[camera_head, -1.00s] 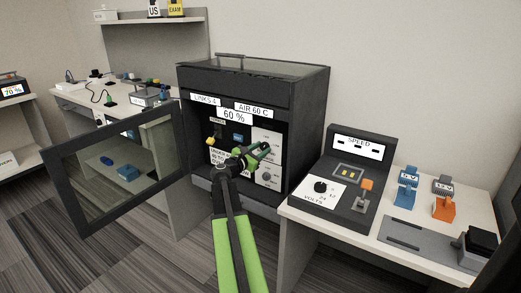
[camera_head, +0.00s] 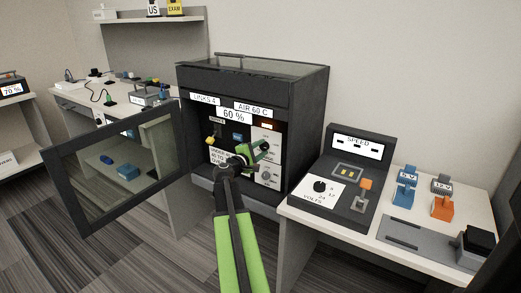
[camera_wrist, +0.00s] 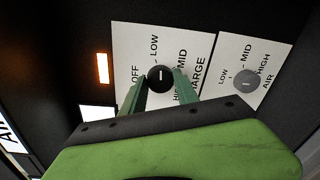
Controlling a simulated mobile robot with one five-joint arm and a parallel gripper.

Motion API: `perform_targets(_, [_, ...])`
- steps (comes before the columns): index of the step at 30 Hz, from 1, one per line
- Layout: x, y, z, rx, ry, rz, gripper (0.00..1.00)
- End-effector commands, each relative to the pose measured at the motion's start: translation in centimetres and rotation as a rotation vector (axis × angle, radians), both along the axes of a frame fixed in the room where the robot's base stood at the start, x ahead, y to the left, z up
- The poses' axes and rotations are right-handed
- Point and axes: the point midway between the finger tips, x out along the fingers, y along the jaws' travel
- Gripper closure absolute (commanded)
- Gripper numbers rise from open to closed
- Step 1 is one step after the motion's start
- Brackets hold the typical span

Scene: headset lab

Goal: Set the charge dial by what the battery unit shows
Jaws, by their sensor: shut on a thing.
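The charge dial (camera_wrist: 160,75) is a black knob with a white mark on a white panel lettered OFF, LOW, MID and HIGH. Its mark stands upright in the wrist view, roughly toward LOW. My gripper (camera_wrist: 160,84) is shut on this knob, a finger on each side; in the head view my gripper (camera_head: 264,148) reaches into the open dark cabinet (camera_head: 300,110). The cabinet front shows a 60 % sign (camera_head: 234,115), with LINKS 4 and AIR 60 C above it. An orange light (camera_wrist: 102,68) glows beside the charge panel.
A grey air dial (camera_wrist: 247,81) sits beside the charge panel. The cabinet's glass door (camera_head: 70,190) stands open to the left. A volts and speed console (camera_head: 335,200) and blue and orange blocks stand on the right table. Another display reads 70 % (camera_head: 12,90) at far left.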

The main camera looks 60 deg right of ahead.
Motion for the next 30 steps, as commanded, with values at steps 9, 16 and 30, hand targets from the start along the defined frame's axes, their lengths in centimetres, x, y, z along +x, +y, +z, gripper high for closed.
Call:
perform_targets(9, [-0.14, 0.04, -0.14, 0.0, -0.262, -0.002, 1.0])
perform_targets(16, [-0.16, 0.04, -0.16, -0.002, -0.388, -0.002, 1.0])
perform_targets(30, [-0.18, 0.04, -0.17, -0.002, -0.472, -0.003, 1.0])
